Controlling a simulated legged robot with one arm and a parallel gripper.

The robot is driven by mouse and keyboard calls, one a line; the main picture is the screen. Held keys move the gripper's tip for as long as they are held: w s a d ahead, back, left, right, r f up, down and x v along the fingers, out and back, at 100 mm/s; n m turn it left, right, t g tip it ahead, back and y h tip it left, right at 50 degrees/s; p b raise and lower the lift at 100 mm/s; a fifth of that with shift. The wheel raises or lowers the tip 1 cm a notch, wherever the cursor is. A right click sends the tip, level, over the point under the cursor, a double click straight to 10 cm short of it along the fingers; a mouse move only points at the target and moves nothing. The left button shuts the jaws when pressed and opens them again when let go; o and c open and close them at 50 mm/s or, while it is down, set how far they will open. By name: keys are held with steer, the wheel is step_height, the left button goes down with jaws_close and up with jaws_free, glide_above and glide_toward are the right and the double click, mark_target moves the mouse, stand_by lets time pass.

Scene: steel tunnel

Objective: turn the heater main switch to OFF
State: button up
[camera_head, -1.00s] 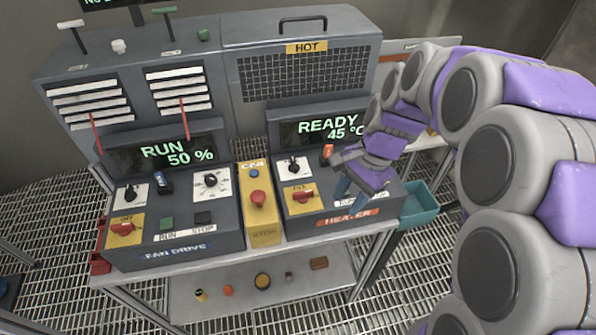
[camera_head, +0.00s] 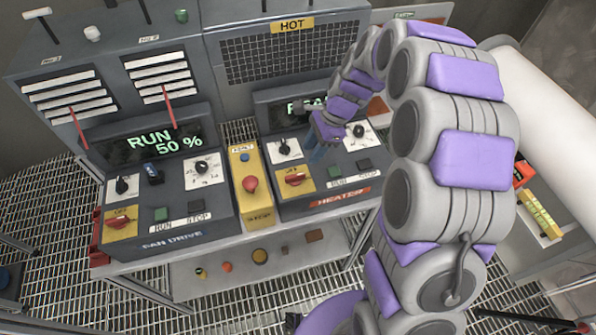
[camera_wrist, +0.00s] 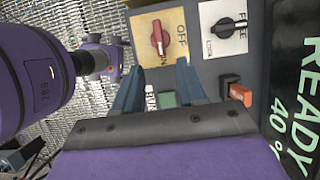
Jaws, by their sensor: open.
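The heater main switch (camera_head: 294,179) is a red rotary handle on a yellow plate at the lower left of the heater panel, below a small black knob. In the wrist view the red switch (camera_wrist: 158,37) lies just beyond the fingertips, with "OFF" printed on the plate at its right. My gripper (camera_head: 318,152) is over the heater panel, right of and above the switch. In the wrist view its two blue fingers (camera_wrist: 158,78) are apart and empty, not touching the switch. A green button (camera_wrist: 166,99) shows between them. My arm hides part of the heater display.
The heater display (camera_wrist: 298,95) reads READY 40. A black knob (camera_wrist: 228,25) and an orange control (camera_wrist: 240,93) are near the fingers. Left of the heater are a yellow box with a red mushroom button (camera_head: 250,184) and the fan drive panel (camera_head: 165,225).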

mark_target(296, 175)
steer(key=x, duration=0.9)
steer(key=shift+s+a+f, duration=0.1)
steer(key=shift+a+f, duration=0.05)
steer(key=shift+a, duration=0.3)
steer(key=shift+f, duration=0.55)
steer(key=shift+a, duration=0.1)
jaws_close()
